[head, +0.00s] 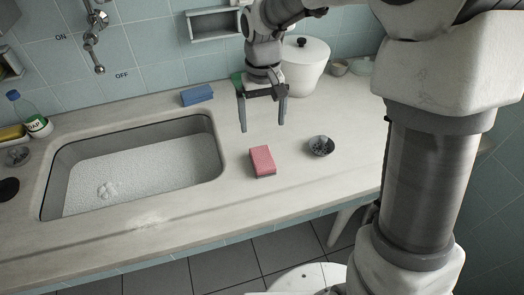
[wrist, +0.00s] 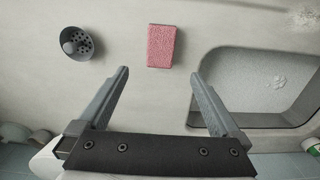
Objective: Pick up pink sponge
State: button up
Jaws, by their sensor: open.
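The pink sponge (head: 262,160) lies flat on the marble counter, between the sink and a small dark strainer. It also shows in the wrist view (wrist: 161,46), upper middle, ahead of the fingertips and between their lines. My gripper (head: 262,129) is open and empty, pointing down above the counter behind the sponge. Its two grey fingers also show in the wrist view (wrist: 160,73), spread wider than the sponge. Nothing touches the sponge, and it is in full view.
The sink (head: 140,165) full of white foam is at the left. The dark strainer (head: 321,146) stands right of the sponge. A blue sponge (head: 197,95) lies behind the sink, and a white lidded pot (head: 305,68) stands behind my gripper. A soap bottle (head: 33,119) is far left.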

aim_at(262, 155)
notch_tip(262, 155, down, 14)
jog(key=shift+w+a+f+b, duration=0.1)
jog(key=shift+w+a+b, duration=0.05)
jog(key=shift+b, duration=1.1)
jog(key=c, duration=1.3)
jog(key=shift+r, duration=0.6)
notch_tip(262, 155, up, 4)
jog(key=shift+f+p, duration=0.15)
jog(key=shift+p, duration=0.45)
jog(key=s+d+r, duration=0.2)
jog(key=s, duration=0.1)
jog(key=s+d+r+p, duration=0.1)
jog(key=s+d+r, duration=0.1)
jog(key=s, duration=0.1)
jog(key=s+d+r, duration=0.2)
jog(key=s+d, duration=0.1)
jog(key=shift+s+r, duration=0.15)
jog(key=shift+s, duration=0.1)
jog(key=o, duration=0.6)
jog(key=c, duration=0.5)
